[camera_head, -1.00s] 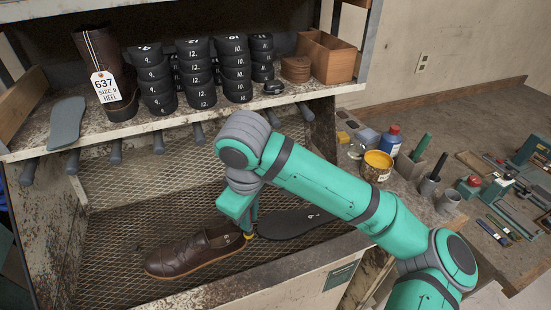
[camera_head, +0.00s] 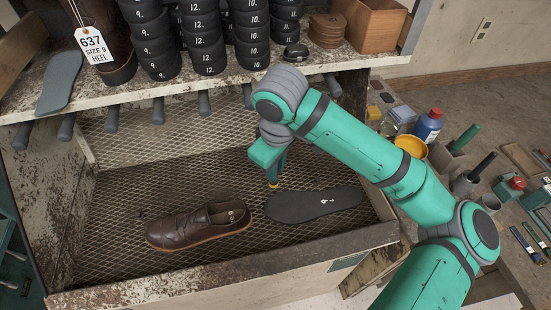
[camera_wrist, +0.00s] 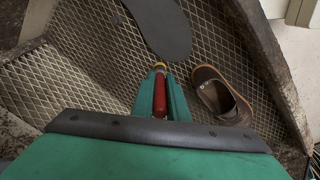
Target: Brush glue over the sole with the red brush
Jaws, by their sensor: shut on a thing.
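My gripper (camera_head: 275,175) is shut on the red brush (camera_wrist: 160,95), with the red handle between its green fingers. The brush's yellowish tip points down and shows just past the fingertips. The dark sole (camera_head: 300,206), marked 9, lies flat on the mesh; it also shows in the wrist view (camera_wrist: 163,25). The brush tip is at the sole's left upper end in the head view; I cannot tell whether it touches. The yellow-rimmed glue pot (camera_head: 411,147) stands to the right, partly behind my arm.
A brown shoe (camera_head: 200,228) sits on the mesh tray (camera_head: 115,215), left of the sole, and shows in the wrist view (camera_wrist: 222,95). A shelf (camera_head: 215,82) with black heel stacks overhangs the back. Bottles and tools crowd the right bench (camera_head: 500,120).

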